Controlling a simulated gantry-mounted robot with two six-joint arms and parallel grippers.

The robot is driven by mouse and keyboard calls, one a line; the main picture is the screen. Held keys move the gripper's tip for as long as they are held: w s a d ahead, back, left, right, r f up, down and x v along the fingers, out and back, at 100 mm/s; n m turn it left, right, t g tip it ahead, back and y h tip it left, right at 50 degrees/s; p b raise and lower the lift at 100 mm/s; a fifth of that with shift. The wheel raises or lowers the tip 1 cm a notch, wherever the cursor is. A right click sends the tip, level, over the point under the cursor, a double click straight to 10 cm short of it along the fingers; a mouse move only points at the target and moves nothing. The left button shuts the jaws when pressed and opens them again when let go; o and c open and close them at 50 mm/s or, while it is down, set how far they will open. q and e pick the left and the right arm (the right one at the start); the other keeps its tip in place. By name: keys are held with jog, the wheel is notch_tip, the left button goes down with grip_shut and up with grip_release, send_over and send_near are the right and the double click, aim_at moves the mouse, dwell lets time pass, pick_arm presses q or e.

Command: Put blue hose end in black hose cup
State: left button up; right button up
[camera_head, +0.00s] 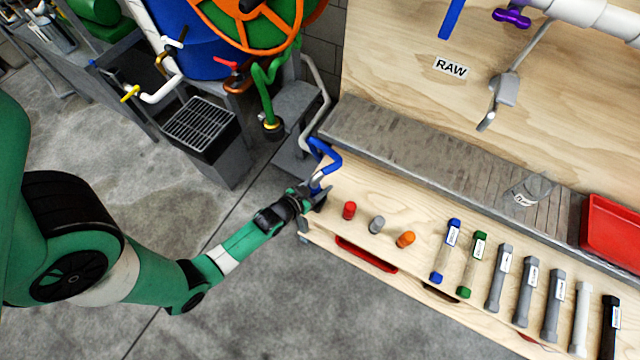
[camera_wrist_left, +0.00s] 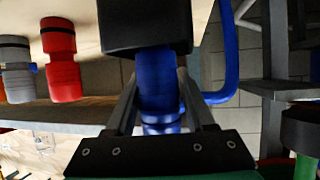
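The blue hose (camera_head: 324,152) bends down to the left end of the wooden bench. My left gripper (camera_head: 314,192) is at that bench corner. In the left wrist view, its two fingers (camera_wrist_left: 158,88) lie against both sides of the blue hose end (camera_wrist_left: 157,75), shut on it. The black hose cup (camera_wrist_left: 145,25) meets the hose end's tip in that view; how deep the end sits in it is hidden. In the head view the cup (camera_head: 320,201) is mostly covered by the gripper. My right gripper is not in view.
Red (camera_head: 349,210), grey (camera_head: 376,225) and orange (camera_head: 405,239) caps stand on the bench beside the gripper. Several labelled filter tubes (camera_head: 498,278) lie further right. A red tray (camera_head: 612,232) is at the far right.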

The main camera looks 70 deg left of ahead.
pick_arm(q)
jog(key=shift+o, duration=1.3)
jog(key=shift+d, duration=0.1)
jog(key=shift+r, duration=0.2)
jog(key=p+v, duration=0.4)
jog(key=v, duration=0.2)
jog(key=shift+s+d+r, duration=0.1)
jog(key=shift+s+r, duration=0.1)
jog(key=shift+r, duration=0.1)
jog(key=v, duration=0.5)
jog(key=shift+s+d+f, duration=0.1)
jog(key=shift+s+d, duration=0.05)
jog(key=shift+s, duration=0.05)
